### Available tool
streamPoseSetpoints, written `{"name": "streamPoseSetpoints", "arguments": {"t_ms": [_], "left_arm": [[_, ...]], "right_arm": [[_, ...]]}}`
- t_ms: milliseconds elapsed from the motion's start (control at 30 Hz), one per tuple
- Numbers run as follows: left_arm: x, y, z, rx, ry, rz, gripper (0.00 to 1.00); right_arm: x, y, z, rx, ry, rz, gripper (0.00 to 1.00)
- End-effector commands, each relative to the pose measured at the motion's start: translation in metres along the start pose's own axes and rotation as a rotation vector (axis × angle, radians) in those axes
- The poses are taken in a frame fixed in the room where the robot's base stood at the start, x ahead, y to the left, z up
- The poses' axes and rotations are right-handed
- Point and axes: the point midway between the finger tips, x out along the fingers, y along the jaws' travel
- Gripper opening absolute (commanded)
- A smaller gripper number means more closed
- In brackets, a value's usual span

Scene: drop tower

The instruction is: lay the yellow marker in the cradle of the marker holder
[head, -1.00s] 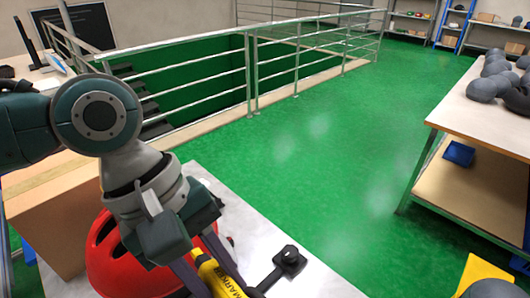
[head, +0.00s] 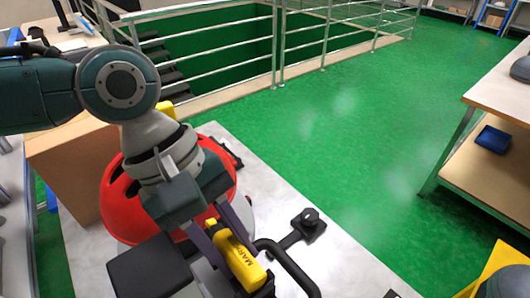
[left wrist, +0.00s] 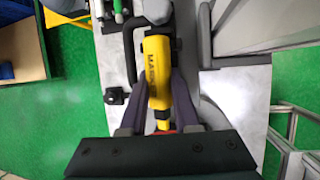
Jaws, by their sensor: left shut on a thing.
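The yellow marker (head: 238,258), with dark lettering, is between the fingers of my left gripper (head: 224,226) over the light grey tabletop. In the left wrist view the marker (left wrist: 157,72) lies lengthwise between the two dark fingers of the left gripper (left wrist: 158,105), which is shut on it. A dark part shows at the marker's far end and beside it. I cannot tell for sure whether this is the marker holder, or whether the marker touches it. The cradle is not clearly visible. My right gripper is not in view.
A black curved handle (head: 290,265) rises close beside the marker. A black block with a knob (head: 310,222) sits on the tabletop (head: 345,270). A cardboard box (head: 70,165) is at the left. Green floor lies beyond.

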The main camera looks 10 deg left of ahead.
Motion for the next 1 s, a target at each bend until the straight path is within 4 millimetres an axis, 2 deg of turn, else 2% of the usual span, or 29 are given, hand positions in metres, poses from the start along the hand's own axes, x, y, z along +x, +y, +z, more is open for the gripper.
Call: {"name": "streamPoseSetpoints", "arguments": {"t_ms": [967,1000], "left_arm": [[0.0053,-0.0014,-0.0036,0.001,0.001,0.000,0.00],[0.0053,-0.0014,-0.0036,0.001,0.001,0.000,0.34]], "right_arm": [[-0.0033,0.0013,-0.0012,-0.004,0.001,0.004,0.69],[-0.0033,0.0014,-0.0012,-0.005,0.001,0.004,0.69]]}}
